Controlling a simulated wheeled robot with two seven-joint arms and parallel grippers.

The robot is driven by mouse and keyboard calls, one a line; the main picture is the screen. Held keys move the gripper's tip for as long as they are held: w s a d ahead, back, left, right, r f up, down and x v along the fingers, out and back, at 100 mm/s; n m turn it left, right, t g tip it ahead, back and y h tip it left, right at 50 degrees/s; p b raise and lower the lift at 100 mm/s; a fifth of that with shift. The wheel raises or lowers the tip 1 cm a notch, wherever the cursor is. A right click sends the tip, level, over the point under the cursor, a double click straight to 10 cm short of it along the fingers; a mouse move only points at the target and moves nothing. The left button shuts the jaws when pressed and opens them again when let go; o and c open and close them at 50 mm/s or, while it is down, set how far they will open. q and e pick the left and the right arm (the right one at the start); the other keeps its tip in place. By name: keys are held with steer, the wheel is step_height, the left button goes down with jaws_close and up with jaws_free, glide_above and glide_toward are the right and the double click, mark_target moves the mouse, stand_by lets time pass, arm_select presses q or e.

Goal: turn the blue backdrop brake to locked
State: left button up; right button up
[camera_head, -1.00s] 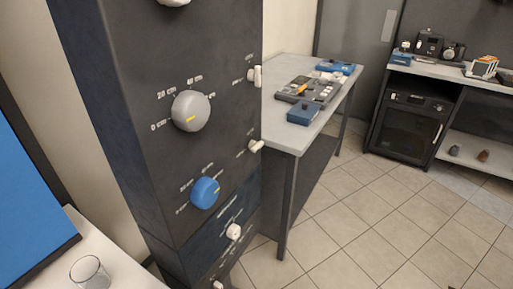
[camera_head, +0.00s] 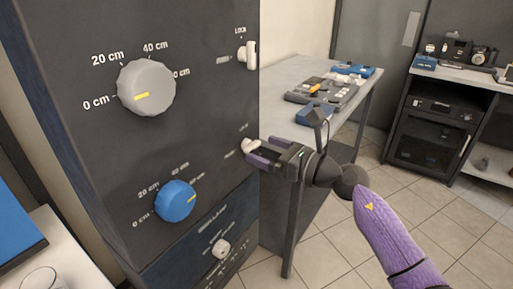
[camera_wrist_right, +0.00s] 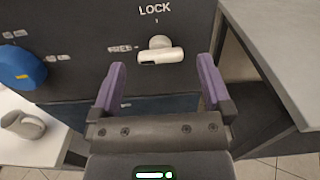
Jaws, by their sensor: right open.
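The blue backdrop brake is a small white lever (camera_head: 249,146) on the dark panel, right of the blue knob (camera_head: 175,201). In the right wrist view the lever (camera_wrist_right: 160,54) lies roughly horizontal, its handle reaching left toward the FREE label, with LOCK printed above it. My right gripper (camera_head: 270,152) is open at the lever, its purple fingers partly covering it in the head view. In the wrist view the gripper (camera_wrist_right: 160,78) has one finger on each side of the lever, with gaps visible; contact cannot be told. My left gripper is out of view.
A grey knob (camera_head: 146,89) and a second white lever (camera_head: 250,54), standing upright, are higher on the panel. A white knob (camera_head: 221,248) is below. A grey table (camera_head: 283,80) with devices stands close behind my right gripper. Tiled floor is open to the right.

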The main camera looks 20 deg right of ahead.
mark_target(250, 146)
steer(key=shift+x, duration=0.95)
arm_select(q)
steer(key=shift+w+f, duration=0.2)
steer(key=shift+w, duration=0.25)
arm_select(e)
steer(key=shift+w, duration=0.1)
